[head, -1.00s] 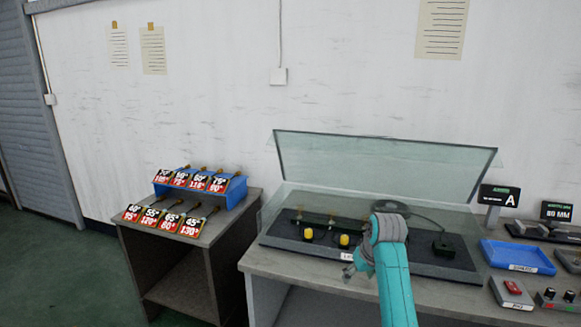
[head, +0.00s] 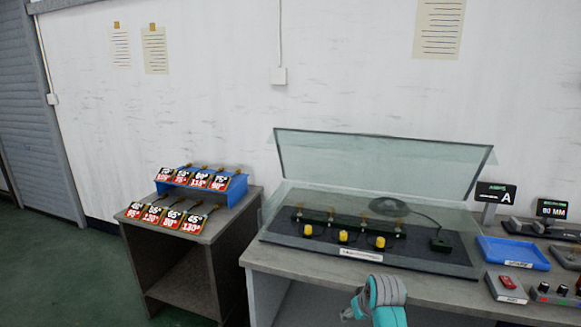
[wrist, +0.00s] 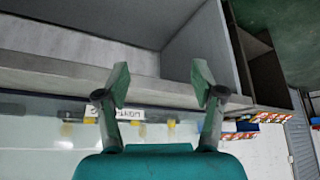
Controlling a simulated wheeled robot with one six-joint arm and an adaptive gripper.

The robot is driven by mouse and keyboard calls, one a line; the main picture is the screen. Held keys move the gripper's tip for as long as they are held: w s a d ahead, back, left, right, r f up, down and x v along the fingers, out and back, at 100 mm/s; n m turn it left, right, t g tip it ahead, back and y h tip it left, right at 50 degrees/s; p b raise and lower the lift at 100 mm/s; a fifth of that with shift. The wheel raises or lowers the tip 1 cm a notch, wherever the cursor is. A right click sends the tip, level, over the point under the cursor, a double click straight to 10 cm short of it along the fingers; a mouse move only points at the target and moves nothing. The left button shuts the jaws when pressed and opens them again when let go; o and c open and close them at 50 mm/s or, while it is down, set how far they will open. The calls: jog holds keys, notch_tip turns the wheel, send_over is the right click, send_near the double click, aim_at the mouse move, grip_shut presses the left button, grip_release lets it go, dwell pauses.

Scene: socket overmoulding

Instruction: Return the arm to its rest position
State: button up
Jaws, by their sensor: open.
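My teal and grey arm shows at the bottom of the head view, low in front of the workbench (head: 262,255). My gripper (wrist: 160,85) shows in the wrist view with its two fingers spread apart and nothing between them. In the head view only a small grey part of my gripper (head: 347,314) shows at the bottom edge. It is apart from the bench things. The wrist view looks past the fingers at the bench front and its open shelf space.
A black fixture (head: 420,262) with several yellow knobs stands on the bench under a raised clear lid (head: 385,165). A blue tray (head: 515,253) and control boxes lie to its right. A side table (head: 200,235) at left holds labelled cards and a blue rack (head: 237,190).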

jog(key=s+f+m+t, duration=0.1)
jog(key=s+f+t, duration=0.1)
jog(key=s+f, duration=0.75)
jog(key=s+f+t, duration=0.1)
jog(key=s+f, duration=0.6)
jog(key=s, duration=0.5)
jog(key=s+r+m+t+h, duration=0.1)
jog(key=s+r+t, duration=0.15)
jog(key=s, duration=1.15)
jog(key=s+r+t, duration=0.1)
jog(key=s+r, duration=0.3)
jog(key=s, duration=0.9)
jog(key=s+r+t, duration=0.2)
jog(key=s+r, duration=0.9)
jog(key=r, duration=0.3)
jog(key=shift+s+a, duration=0.15)
jog(key=shift+a, duration=0.1)
jog(key=shift+t, duration=0.25)
